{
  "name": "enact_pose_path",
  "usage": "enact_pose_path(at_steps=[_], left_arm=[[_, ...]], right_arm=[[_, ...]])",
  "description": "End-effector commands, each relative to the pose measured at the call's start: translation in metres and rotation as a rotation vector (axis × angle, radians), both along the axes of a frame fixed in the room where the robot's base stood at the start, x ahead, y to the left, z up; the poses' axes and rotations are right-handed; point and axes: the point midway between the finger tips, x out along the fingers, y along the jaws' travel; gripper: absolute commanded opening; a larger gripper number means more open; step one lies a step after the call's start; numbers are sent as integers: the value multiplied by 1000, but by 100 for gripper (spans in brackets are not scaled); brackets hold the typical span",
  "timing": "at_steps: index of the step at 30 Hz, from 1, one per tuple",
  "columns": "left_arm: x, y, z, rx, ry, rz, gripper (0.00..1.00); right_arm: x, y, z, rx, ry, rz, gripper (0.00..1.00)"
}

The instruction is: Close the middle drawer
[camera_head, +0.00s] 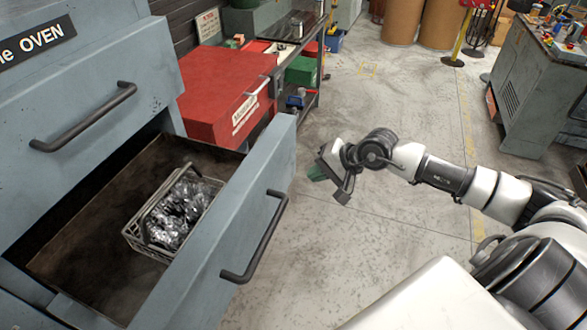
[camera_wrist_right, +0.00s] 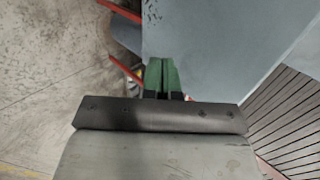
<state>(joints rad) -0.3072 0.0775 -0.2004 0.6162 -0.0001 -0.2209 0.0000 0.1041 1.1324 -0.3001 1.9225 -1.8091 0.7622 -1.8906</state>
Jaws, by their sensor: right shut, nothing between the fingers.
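The middle drawer (camera_head: 240,240) of the grey-blue cabinet is pulled well open, with a dark bar handle (camera_head: 257,238) on its front. Inside it a wire basket (camera_head: 150,247) holds shiny metal pieces (camera_head: 182,212). My right gripper (camera_head: 318,172) is to the right of the drawer front, apart from it in the head view, with its green fingers together and empty. In the right wrist view the green fingertips (camera_wrist_right: 161,72) show against a grey-blue surface (camera_wrist_right: 215,40); I cannot tell whether they touch it. My left gripper is not in view.
An upper drawer with its own handle (camera_head: 85,118) is shut above the open one. A red box (camera_head: 222,92) stands on a workbench behind the drawer. A grey machine (camera_head: 540,90) stands at the far right. The concrete floor (camera_head: 385,250) beside the drawer is clear.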

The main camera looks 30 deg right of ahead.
Motion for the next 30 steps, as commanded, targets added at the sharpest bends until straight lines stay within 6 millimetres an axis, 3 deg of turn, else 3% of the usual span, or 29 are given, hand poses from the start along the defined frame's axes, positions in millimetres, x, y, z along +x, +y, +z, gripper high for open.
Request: enact_pose_path(at_steps=[4, 12, 30], left_arm=[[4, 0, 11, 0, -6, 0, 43], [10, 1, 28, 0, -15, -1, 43], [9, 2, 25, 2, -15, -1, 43]], right_arm=[[16, 14, -15, 6, -1, -1, 0], [41, 32, -14, 1, 0, -1, 0], [48, 37, -18, 0, -2, 0, 0]])
